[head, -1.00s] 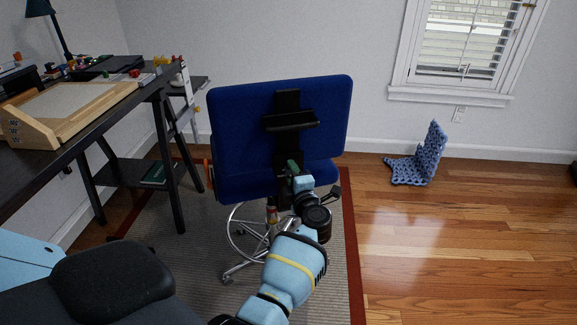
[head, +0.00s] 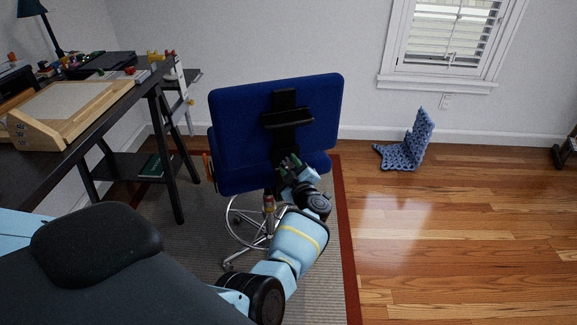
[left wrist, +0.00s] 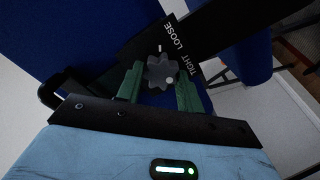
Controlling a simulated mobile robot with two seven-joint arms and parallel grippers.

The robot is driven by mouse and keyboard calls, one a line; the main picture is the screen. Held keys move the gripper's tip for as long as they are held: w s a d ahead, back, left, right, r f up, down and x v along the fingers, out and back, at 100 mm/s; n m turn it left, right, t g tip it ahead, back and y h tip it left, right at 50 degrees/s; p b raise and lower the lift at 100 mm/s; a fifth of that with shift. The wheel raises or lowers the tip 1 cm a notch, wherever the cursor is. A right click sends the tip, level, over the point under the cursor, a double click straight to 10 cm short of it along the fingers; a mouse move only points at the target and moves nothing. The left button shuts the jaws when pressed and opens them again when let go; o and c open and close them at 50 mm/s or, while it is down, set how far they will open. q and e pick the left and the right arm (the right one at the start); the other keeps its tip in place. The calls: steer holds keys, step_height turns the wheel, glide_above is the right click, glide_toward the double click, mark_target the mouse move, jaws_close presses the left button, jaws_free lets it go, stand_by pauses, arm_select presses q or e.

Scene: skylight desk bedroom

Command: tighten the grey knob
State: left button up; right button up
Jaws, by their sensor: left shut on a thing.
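The grey knob (left wrist: 158,70) is a lobed dial with a pale dot near its lower right edge. It sits on the black bracket (left wrist: 145,45) behind the blue chair (head: 235,125). The words TIGHT and LOOSE are printed beside it, and a short white mark shows just above it in the left wrist view. My left gripper (head: 291,163) is at the lower back of the chair. Its green fingers stand on both sides of the knob, shut on it. In the head view the gripper hides the knob. My right gripper is not in view.
A dark desk (head: 110,110) with a wooden drawing board (head: 70,105) stands at the left. The chair's chrome base (head: 235,225) rests on a grey rug (head: 180,250).

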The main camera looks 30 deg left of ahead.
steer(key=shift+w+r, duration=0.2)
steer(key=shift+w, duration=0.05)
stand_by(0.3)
arm_select(q)
steer(key=o, duration=1)
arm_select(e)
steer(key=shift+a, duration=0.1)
arm_select(q)
steer(key=shift+s+d, duration=0.1)
